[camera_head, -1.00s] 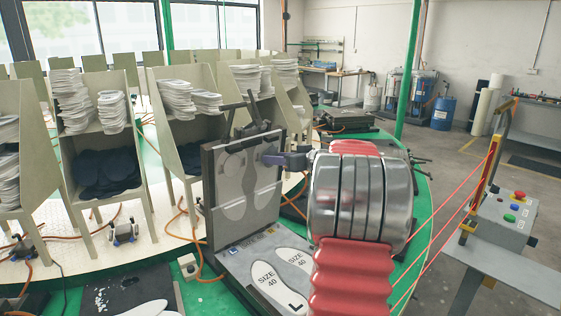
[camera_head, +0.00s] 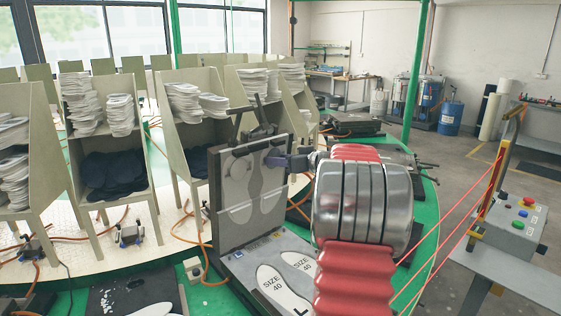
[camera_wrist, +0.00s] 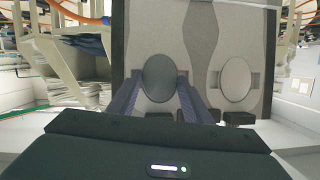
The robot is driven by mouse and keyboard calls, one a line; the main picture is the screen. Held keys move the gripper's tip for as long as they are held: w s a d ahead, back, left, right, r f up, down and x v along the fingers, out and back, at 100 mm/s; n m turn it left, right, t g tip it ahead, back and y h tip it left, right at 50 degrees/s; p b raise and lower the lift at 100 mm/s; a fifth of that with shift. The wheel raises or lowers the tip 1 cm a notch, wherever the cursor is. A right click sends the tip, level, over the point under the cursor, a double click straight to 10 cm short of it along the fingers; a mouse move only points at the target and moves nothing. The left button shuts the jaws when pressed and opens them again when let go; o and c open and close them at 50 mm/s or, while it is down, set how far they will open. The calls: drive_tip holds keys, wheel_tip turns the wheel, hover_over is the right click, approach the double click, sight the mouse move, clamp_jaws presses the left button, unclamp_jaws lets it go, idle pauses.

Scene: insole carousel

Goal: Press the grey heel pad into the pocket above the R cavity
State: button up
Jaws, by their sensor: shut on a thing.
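The grey heel pad (camera_wrist: 159,78) is a dark grey oval between the two bluish fingers of my gripper (camera_wrist: 160,85) in the wrist view. My gripper is shut on it, against or just in front of the upright mould lid (camera_wrist: 205,20). I cannot tell whether the pad touches its pocket. A lighter grey oval (camera_wrist: 236,79) is on the lid to the right. In the head view, my gripper (camera_head: 274,161) is at the upper right of the lid (camera_head: 226,222), and its fingers hide the pad. The mould base (camera_head: 245,268) lies below, with insoles marked SIZE 40.
Racks with stacked white insoles (camera_head: 184,104) and dark pieces (camera_head: 112,172) stand behind and left. Orange hoses (camera_head: 183,225) cross the carousel. A control box (camera_head: 517,222) with coloured buttons is at the right. My arm covers part of the base.

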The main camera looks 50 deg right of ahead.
drive_tip(key=o, duration=1.1)
drive_tip(key=shift+s, duration=0.1)
drive_tip(key=d+v, duration=0.1)
drive_tip(key=v, duration=1.2)
drive_tip(key=shift+s+a, duration=0.25)
drive_tip(key=shift+a, duration=0.3)
drive_tip(key=shift+r, duration=0.1)
